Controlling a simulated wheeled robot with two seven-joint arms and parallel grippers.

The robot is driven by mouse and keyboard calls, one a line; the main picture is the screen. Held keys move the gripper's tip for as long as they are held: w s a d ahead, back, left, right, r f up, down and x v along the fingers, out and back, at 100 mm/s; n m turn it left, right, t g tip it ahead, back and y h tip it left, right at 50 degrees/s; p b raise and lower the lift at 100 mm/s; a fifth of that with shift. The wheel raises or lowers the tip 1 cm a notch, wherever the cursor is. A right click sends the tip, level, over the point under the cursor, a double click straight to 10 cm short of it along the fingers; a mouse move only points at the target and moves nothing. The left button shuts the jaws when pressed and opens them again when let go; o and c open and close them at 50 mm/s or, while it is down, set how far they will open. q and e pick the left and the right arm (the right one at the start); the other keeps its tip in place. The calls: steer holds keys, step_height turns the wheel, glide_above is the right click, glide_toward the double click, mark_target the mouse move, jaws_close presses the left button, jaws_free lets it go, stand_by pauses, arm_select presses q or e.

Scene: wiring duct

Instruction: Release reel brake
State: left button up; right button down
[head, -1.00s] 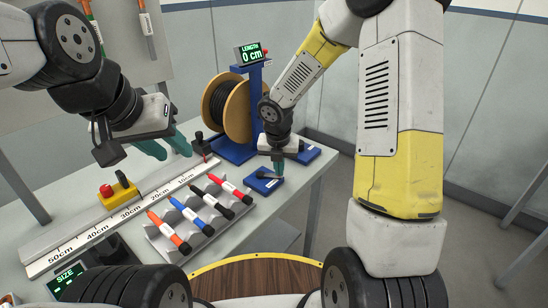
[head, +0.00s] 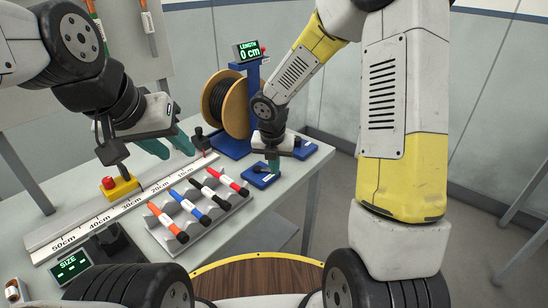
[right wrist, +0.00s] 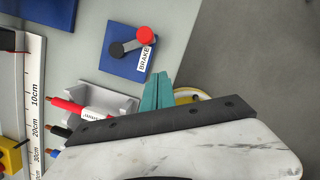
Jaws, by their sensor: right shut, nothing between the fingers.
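In the head view the brake plate (head: 258,180) lies near the table's right edge, partly hidden by my right gripper. My right gripper (head: 273,167) is shut and empty, pointing down by the plate. In the right wrist view its teal fingertips (right wrist: 160,78) appear just below the plate's lower right corner, apart from the red knob; contact cannot be told. My left gripper (head: 170,146) is open and empty above the ruler.
A cable reel (head: 236,104) on a blue stand is behind, under a display (head: 248,50) reading LENGTH 0 cm. A red button (head: 108,183) sits on yellow.

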steer(key=v, duration=0.8)
steer(key=shift+r, duration=0.2)
steer(key=s+d+r+m+t+y, duration=0.1)
steer(key=s+r+m, duration=0.3)
steer(key=m, duration=0.6)
steer(key=s+d+r+m+t+y, duration=0.1)
steer(key=s+d+r+m, duration=0.3)
steer(key=s+m, duration=0.4)
steer(key=s+d+r+m+t, duration=0.1)
steer(key=s+d+r+m, duration=0.2)
steer(key=m, duration=1.1)
steer(key=s+r, duration=0.3)
steer(key=s, duration=0.1)
steer(key=shift+d+y, duration=0.25)
steer(key=shift+y, duration=0.15)
steer(key=shift+s+a, duration=0.1)
